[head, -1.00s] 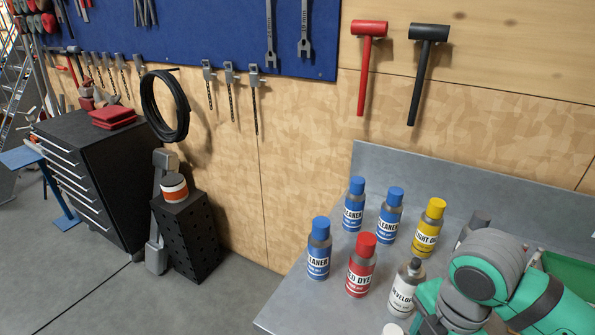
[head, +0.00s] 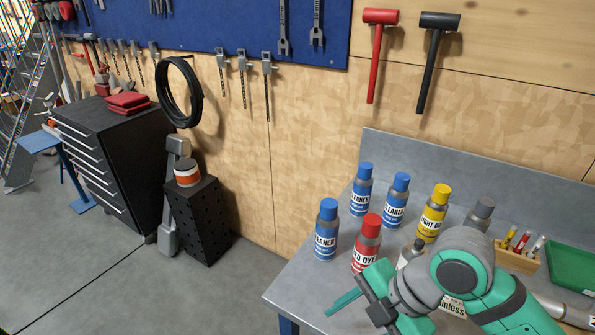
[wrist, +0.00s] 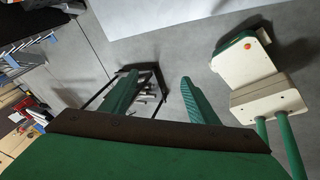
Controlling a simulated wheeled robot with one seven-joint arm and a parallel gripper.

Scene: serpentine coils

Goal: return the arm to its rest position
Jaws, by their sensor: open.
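My arm is teal and grey and reaches over the front part of the grey metal workbench (head: 300,283) in the head view. My gripper (head: 345,290) is near the bench's front left edge, left of and below the red dye can (head: 367,243). In the wrist view my gripper (wrist: 157,82) has its two green fingers wide apart, with nothing held between them. Grey floor and a dark frame-like object show beyond the fingers. My arm partly hides a white can (head: 411,252) and other things on the bench.
Blue-capped cleaner cans (head: 327,232), a yellow can (head: 431,215) and a grey-capped can (head: 480,213) stand on the bench. A wooden pen box (head: 518,262) and green tray (head: 572,266) are at right. A black drawer cabinet (head: 105,160) stands left.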

